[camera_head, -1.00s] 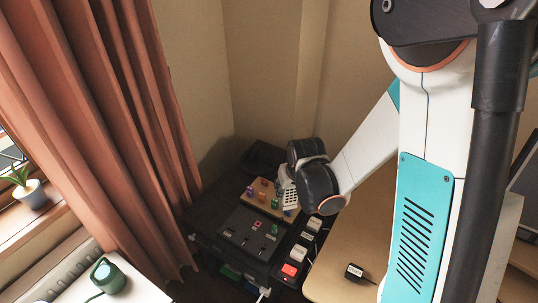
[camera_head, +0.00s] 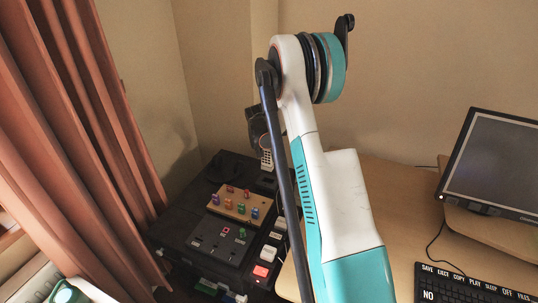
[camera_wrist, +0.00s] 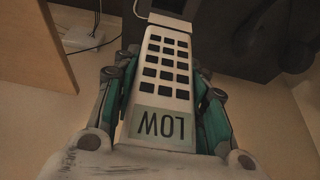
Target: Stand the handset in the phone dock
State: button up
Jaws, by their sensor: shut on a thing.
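The handset is pale with dark keys and a display reading "LOW"; it shows in the wrist view (camera_wrist: 165,75) and, small, in the head view (camera_head: 266,160). My gripper (camera_wrist: 163,100) is shut on it, with green-sided fingers on both sides. In the head view my gripper (camera_head: 262,128) is partly hidden behind my arm, and the handset hangs roughly upright below it. A dark shape (camera_head: 267,182) lies just under the handset at the back of the black cabinet; it may be the phone dock. I cannot tell whether handset and dock touch.
The black cabinet (camera_head: 185,228) bears a wooden board with coloured pieces (camera_head: 240,203), a switch panel (camera_head: 222,240) and a row of blocks, one red (camera_head: 261,271). A desk with a monitor (camera_head: 492,165) and keyboard (camera_head: 465,287) stands right. A curtain (camera_head: 75,130) hangs left.

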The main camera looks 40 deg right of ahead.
aim_at(266, 160)
jog(key=shift+d+f+b, duration=0.2)
jog(key=shift+f+b, duration=1.25)
jog(key=shift+f, duration=1.45)
jog(key=shift+f+b, duration=1.4)
jog(key=shift+f, duration=0.25)
dwell(1.2)
jog(key=o, duration=1.1)
jog(key=shift+r, duration=0.1)
jog(key=v, duration=1.2)
